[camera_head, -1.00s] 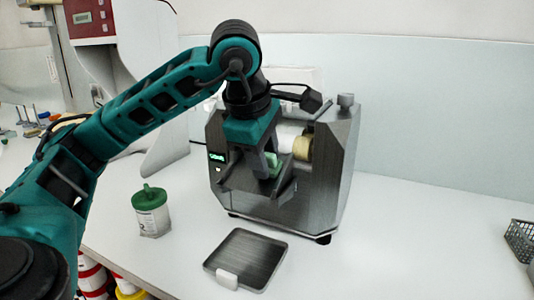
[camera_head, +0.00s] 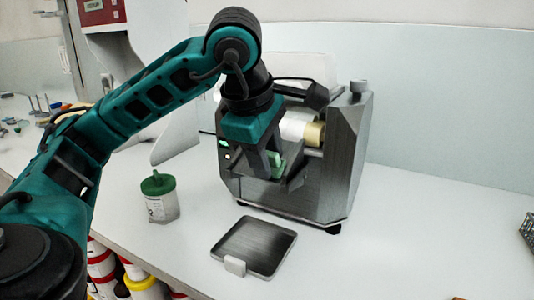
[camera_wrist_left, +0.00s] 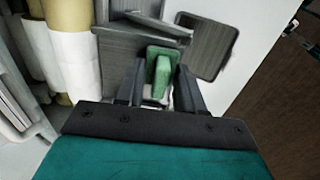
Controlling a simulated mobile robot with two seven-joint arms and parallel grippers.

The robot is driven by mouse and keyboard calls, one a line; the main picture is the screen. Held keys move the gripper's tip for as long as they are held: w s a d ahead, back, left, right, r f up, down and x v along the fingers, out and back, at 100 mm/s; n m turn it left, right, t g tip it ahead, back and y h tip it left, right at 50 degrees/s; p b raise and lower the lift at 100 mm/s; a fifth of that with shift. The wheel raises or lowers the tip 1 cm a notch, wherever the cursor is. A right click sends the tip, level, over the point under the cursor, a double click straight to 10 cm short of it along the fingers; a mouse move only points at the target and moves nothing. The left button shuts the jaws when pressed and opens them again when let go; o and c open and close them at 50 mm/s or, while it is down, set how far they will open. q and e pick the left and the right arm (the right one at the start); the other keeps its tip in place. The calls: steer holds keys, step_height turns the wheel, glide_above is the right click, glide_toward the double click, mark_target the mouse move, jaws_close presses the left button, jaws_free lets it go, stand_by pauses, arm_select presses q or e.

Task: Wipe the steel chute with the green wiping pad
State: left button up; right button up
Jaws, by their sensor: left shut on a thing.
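My left gripper (camera_head: 271,168) is shut on the green wiping pad (camera_head: 279,163), in front of the mill's rollers. In the left wrist view the pad (camera_wrist_left: 160,66) stands between the two fingers (camera_wrist_left: 158,92). The steel chute (camera_head: 290,179) slopes out from the mill's front under the pad, partly hidden by the fingers. In the left wrist view the grey chute (camera_wrist_left: 121,55) lies below and beside the pad. I cannot tell whether the pad touches it. My right gripper is not in view.
The chute belongs to the steel mill (camera_head: 343,160) with pale rollers (camera_head: 302,129). A dark steel tray (camera_head: 254,246) lies in front of it. A jar with a green lid (camera_head: 159,197) stands left. A wire basket (camera_head: 529,231) is at the right edge.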

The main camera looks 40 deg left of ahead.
arm_select(q)
steer(key=r+p, duration=0.3)
steer(key=r, duration=0.1)
steer(key=shift+s+d+r, duration=0.1)
steer(key=shift+s, duration=0.15)
steer(key=shift+r+p, duration=0.3)
steer(key=shift+r, duration=0.1)
steer(key=shift+p+v, duration=1.15)
steer(key=shift+v, duration=0.2)
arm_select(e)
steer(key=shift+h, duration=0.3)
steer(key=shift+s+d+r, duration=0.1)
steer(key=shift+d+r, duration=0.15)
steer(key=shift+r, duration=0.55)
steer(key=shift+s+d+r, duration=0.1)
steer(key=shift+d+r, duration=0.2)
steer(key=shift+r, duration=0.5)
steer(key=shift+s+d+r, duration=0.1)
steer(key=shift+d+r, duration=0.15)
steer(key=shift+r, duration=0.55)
